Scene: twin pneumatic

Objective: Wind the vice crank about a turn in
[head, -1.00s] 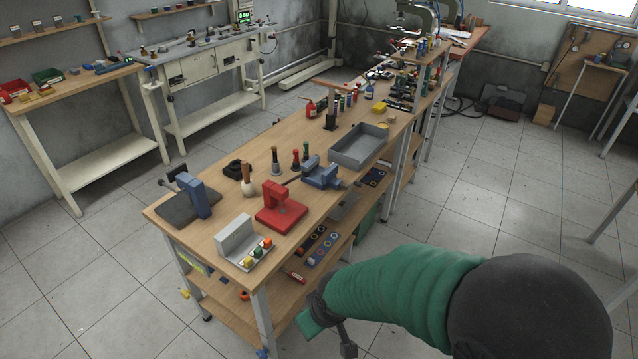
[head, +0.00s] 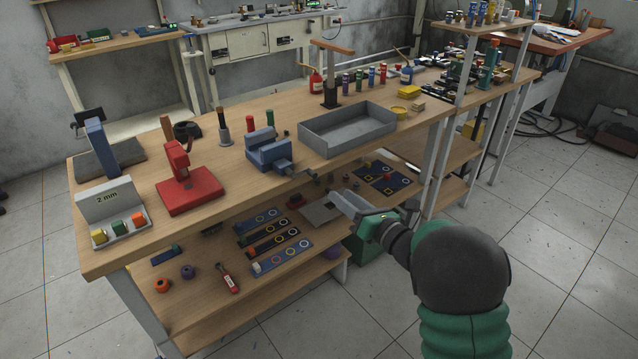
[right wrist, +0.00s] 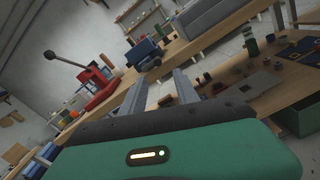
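The blue vice (head: 266,150) stands near the front edge of the wooden workbench, left of the grey tray. Its dark crank (head: 312,175) sticks out past the bench edge toward the lower right. The vice also shows in the right wrist view (right wrist: 142,52), with its crank (right wrist: 150,65) just beyond the fingers. My right gripper (head: 345,204) is below and right of the crank, apart from it, in front of the lower shelf. In the right wrist view its two grey fingers (right wrist: 160,77) are spread with nothing between them. My left gripper is not in view.
The grey tray (head: 347,139) stands right of the vice. A red press (head: 188,190) stands to the left. The lower shelf (head: 190,315) holds coloured strips and small parts. The floor (head: 560,250) at right is clear.

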